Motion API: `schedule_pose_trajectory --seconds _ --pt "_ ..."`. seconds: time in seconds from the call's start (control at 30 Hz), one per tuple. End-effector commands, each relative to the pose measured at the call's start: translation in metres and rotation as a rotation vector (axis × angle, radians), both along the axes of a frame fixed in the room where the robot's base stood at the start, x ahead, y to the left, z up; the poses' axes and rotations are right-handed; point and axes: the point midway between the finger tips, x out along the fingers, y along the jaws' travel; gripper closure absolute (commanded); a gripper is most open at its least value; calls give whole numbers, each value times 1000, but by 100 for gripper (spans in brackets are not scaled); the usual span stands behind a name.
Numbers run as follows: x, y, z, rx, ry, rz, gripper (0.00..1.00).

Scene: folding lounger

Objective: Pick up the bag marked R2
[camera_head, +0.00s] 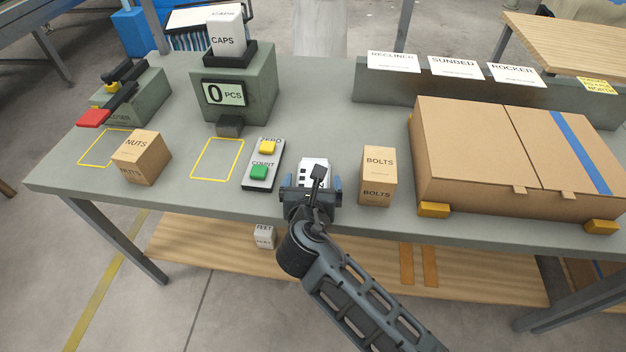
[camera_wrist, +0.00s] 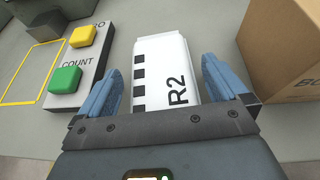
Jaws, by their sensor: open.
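The white bag marked R2 (camera_wrist: 163,75) lies on the grey table, with black squares along one edge. In the wrist view it sits between the two blue fingers of my gripper (camera_wrist: 168,88), with gaps at both sides. My gripper is open. In the head view my gripper (camera_head: 312,184) is over the table's front part and covers much of the bag (camera_head: 313,166); only its far end shows there. I cannot tell the exact height of the fingers over the table.
The button panel (camera_head: 262,164) with yellow and green buttons is close on the left. The BOLTS box (camera_head: 378,178) is close on the right. A NUTS box (camera_head: 141,157), a counter marked 0 PCS (camera_head: 240,85) and a large carton (camera_head: 470,150) also stand on the table (camera_head: 320,100).

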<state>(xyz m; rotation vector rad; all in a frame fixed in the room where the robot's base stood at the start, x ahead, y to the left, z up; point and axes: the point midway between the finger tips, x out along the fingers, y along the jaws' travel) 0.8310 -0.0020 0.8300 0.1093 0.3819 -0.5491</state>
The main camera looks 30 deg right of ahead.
Motion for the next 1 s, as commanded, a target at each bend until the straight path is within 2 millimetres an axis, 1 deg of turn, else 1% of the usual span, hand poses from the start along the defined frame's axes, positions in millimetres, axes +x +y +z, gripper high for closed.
schedule_pose_trajectory --seconds 0.1,0.33,0.87,1.0 --pt "6 -4 -3 1 1 0 0" --pt "6 -4 -3 1 1 0 1" --pt "6 -4 -3 0 1 1 52" --pt "6 -4 -3 0 0 1 52"
